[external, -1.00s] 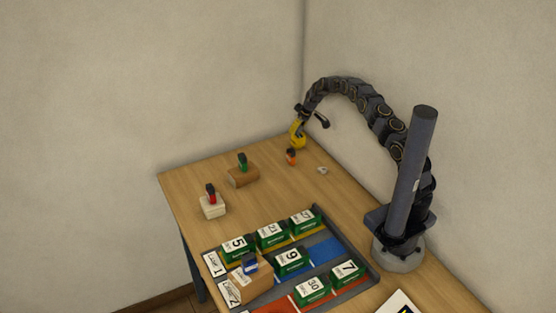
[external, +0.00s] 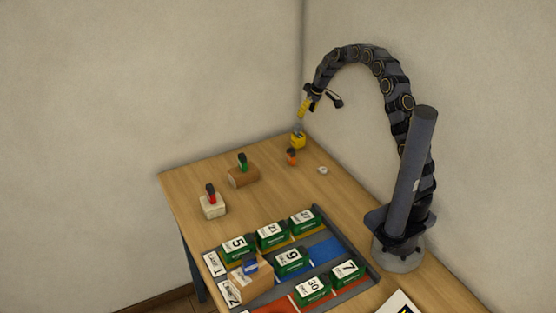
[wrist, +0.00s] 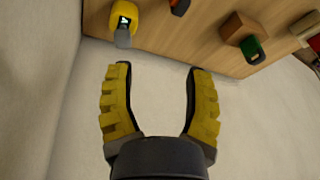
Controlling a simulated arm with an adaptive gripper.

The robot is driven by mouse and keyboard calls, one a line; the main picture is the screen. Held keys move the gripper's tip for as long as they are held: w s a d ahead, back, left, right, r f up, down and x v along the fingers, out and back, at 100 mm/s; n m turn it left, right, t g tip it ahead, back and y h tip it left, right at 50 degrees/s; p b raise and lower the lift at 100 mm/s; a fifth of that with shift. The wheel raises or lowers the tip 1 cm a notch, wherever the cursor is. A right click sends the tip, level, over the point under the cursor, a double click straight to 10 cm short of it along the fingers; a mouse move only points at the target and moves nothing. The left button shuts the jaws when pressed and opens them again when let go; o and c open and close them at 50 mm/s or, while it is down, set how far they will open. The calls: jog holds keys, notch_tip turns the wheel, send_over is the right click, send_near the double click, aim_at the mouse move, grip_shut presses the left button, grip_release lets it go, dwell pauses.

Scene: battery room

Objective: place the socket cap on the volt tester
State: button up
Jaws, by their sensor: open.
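The yellow volt tester (external: 298,141) stands at the far corner of the table near the wall. In the wrist view the volt tester (wrist: 126,16) is partly cut off by the top edge and shows a dark face with a green mark. A small grey cylinder (wrist: 123,39), apparently the socket cap, appears to sit on it; how well it is seated I cannot tell. My gripper (external: 302,115) is raised above the volt tester, apart from it. In the wrist view my gripper (wrist: 160,68) is open with nothing between its yellow fingers.
An orange-and-black item (external: 292,157) and a small whitish piece (external: 323,170) lie near the volt tester. A brown block (external: 243,177) with a green item and a pale block (external: 212,207) with a red item stand leftward. A sorting tray (external: 327,247) with green boxes is in front.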

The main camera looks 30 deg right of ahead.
jog(key=s+a+r+g, duration=0.1)
jog(key=s+r, duration=0.2)
jog(key=s, duration=0.3)
jog(key=s+a+r, duration=0.1)
jog(key=s+r, duration=0.3)
jog(key=s, duration=0.1)
jog(key=s+d+r+m+g+h, duration=0.1)
jog(key=s+m+g, duration=0.1)
jog(key=s, duration=1.3)
jog(key=s+d+r+m+g+h, duration=0.1)
jog(key=s+d+r+m, duration=0.1)
jog(key=s, duration=1.3)
jog(key=shift+s+g, duration=0.3)
jog(key=shift+g, duration=0.1)
jog(key=shift+f, duration=0.1)
